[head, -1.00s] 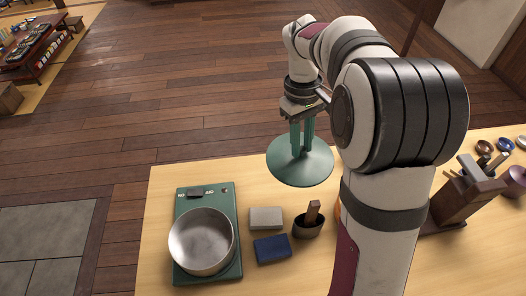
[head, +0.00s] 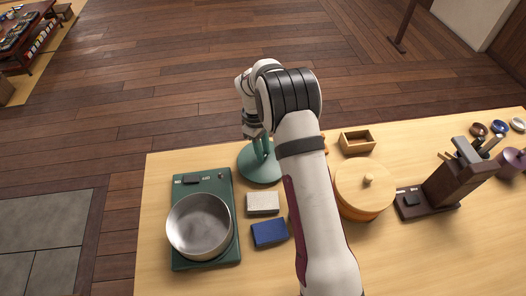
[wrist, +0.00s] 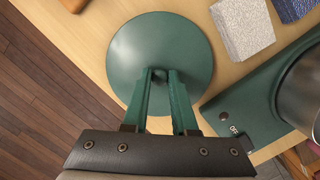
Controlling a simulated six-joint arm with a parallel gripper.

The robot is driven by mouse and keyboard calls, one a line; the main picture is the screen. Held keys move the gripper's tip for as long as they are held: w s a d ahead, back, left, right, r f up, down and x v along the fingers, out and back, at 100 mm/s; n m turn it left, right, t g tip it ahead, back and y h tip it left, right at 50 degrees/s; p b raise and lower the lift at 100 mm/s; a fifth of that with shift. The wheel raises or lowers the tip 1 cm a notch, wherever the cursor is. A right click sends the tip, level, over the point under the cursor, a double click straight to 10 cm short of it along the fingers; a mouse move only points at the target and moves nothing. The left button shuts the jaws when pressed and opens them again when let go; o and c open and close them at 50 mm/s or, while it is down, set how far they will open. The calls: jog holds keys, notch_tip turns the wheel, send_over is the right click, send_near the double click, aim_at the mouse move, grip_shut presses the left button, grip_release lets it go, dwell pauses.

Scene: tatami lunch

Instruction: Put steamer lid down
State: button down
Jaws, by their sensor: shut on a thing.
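A green, round, shallow lid (head: 245,168) is at the far edge of the table, to the left of my arm. My gripper (head: 261,143) is shut on it from above. In the wrist view the lid (wrist: 140,50) lies flat under my gripper (wrist: 160,76), whose green fingers meet around a small knob at its middle. The lid looks low over the wood. I cannot tell whether its rim touches the table.
A green hob (head: 205,262) with a steel pot (head: 200,228) is at the left. A grey block (head: 263,203) and a blue block (head: 269,233) lie nearby. A round wooden container (head: 365,190) and a wooden box (head: 357,141) are to the right of my arm.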

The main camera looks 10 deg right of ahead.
jog(key=shift+f, duration=0.35)
jog(key=c, duration=0.7)
grip_release()
jog(key=shift+f, duration=0.1)
